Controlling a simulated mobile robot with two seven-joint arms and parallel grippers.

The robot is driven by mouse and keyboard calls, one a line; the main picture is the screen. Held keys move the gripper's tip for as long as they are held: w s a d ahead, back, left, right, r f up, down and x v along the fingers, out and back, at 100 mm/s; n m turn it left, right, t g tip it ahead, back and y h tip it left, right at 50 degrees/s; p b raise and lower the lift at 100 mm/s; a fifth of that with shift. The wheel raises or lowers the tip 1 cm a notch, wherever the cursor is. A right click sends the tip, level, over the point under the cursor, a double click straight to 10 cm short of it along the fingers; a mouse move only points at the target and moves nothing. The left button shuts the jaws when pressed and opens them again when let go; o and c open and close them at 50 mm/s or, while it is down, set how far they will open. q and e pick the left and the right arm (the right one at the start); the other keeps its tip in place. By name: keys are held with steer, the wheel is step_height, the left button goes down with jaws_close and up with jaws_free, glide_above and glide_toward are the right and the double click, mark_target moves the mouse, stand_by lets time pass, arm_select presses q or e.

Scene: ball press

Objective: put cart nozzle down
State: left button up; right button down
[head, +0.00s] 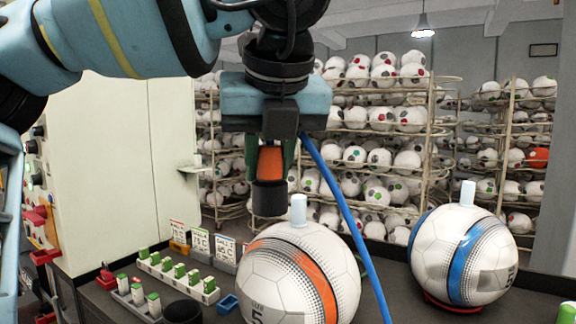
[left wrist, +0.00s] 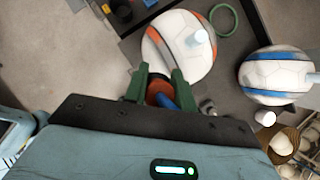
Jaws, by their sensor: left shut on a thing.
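My left gripper (head: 270,168) comes down from above and its green fingers are shut on the cart nozzle (head: 270,160), an orange body with a black lower end. A blue hose (head: 345,215) runs from it down to the right. The nozzle hangs upright in the air, above and slightly left of the orange-striped ball (head: 318,297). The left wrist view shows the gripper (left wrist: 158,80) around the orange nozzle (left wrist: 160,88), in front of the same ball (left wrist: 180,58). My right gripper is not in view. No clear nozzle holder can be made out.
The orange-striped ball has a pale blue cylinder (head: 298,208) on top. A blue-striped ball (head: 440,260) sits on a red ring at right. Green-and-white bottles (head: 153,304) in trays stand at lower left. Ball racks (head: 431,130) fill the back. A green ring (left wrist: 231,34) lies on the dark table.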

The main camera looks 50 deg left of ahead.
arm_select(q)
steer(key=shift+s+d+r, duration=0.1)
steer(key=shift+s+d, duration=0.25)
steer(key=shift+s, duration=0.25)
steer(key=shift+s+d+r, duration=0.1)
steer(key=shift+s+d, duration=0.25)
steer(key=shift+s, duration=0.3)
steer(key=shift+s+d+r, duration=0.1)
steer(key=shift+s+d, duration=0.25)
steer(key=shift+s, duration=0.25)
